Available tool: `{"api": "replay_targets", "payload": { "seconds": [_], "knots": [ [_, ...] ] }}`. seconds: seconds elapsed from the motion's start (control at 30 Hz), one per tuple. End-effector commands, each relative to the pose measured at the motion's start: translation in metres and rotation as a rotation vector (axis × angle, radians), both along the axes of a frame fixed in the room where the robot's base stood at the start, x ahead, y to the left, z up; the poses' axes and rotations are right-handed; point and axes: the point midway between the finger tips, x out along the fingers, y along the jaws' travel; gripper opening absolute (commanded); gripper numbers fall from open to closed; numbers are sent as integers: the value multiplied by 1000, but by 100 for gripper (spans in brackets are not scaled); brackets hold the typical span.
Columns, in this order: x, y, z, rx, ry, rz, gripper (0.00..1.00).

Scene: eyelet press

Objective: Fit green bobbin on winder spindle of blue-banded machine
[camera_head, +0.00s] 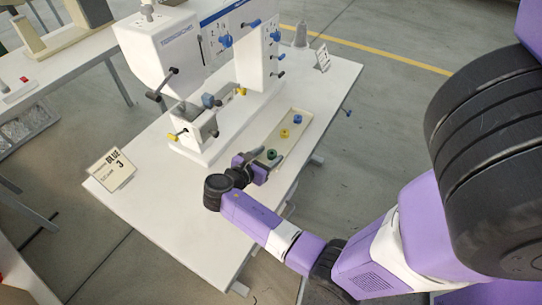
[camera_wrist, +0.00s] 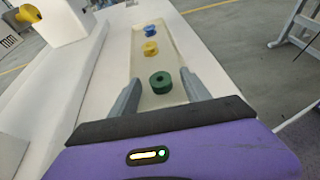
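The green bobbin (camera_head: 271,154) lies in a shallow cream tray (camera_head: 262,140) on the white table. In the wrist view the green bobbin (camera_wrist: 160,83) shows its dark centre hole. My gripper (camera_head: 267,161) is at the tray's near end. Its fingers (camera_wrist: 160,92) are open and spread on either side of the green bobbin in the wrist view, with a gap to each; their height above the tray is hard to judge. The white machine with a blue band (camera_head: 222,11) stands behind and left of the tray. It carries several knobs and levers; I cannot tell which part is the winder spindle.
A yellow bobbin (camera_head: 284,133) and a blue bobbin (camera_head: 297,119) lie farther along the tray. A grey cone (camera_head: 300,36) and another card (camera_head: 322,58) stand at the back. The table's front left is clear.

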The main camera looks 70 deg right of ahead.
Motion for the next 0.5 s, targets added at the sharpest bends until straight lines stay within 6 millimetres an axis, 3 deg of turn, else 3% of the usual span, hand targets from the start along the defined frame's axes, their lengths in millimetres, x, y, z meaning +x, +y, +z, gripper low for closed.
{"api": "replay_targets", "payload": {
  "seconds": [0.03,0.27,0.5],
  "knots": [
    [-4,0,-8,11,3,-4,46],
    [-3,1,-9,12,3,0,1],
    [-1,1,-9,12,2,3,0]
  ]
}}
